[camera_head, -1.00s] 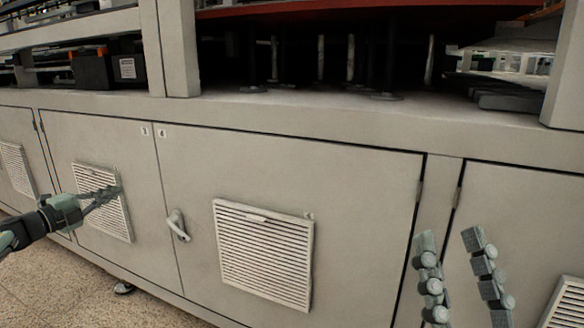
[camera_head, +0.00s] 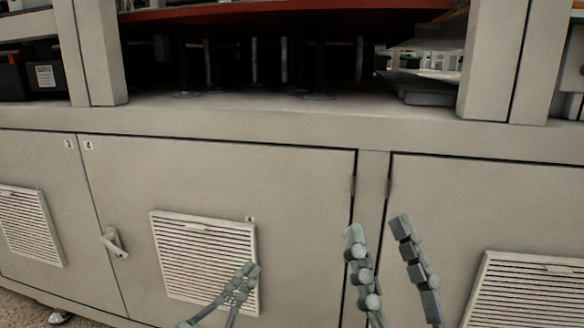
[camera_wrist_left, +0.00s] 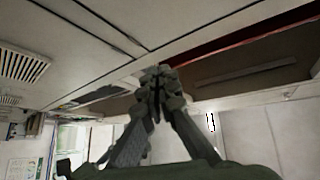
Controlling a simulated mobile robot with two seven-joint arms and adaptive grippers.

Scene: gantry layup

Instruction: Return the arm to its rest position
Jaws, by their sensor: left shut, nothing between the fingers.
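My left gripper (camera_head: 250,270) shows low in the middle of the head view, in front of a louvred vent, with its fingers closed and nothing between them. In the left wrist view its fingertips (camera_wrist_left: 158,76) meet in the middle of the picture. My right gripper (camera_head: 378,228) points upward at the lower right of the head view. Its two fingers are apart with an empty gap between them, in front of the cabinet seam. Both wrists are hidden below the frame.
A pale cabinet front (camera_head: 300,180) spans the head view. It has a door handle (camera_head: 115,243), a middle vent (camera_head: 180,250), a left vent (camera_head: 30,225) and a right vent (camera_head: 530,295). Above is an open bay with a red panel (camera_head: 290,14) and posts.

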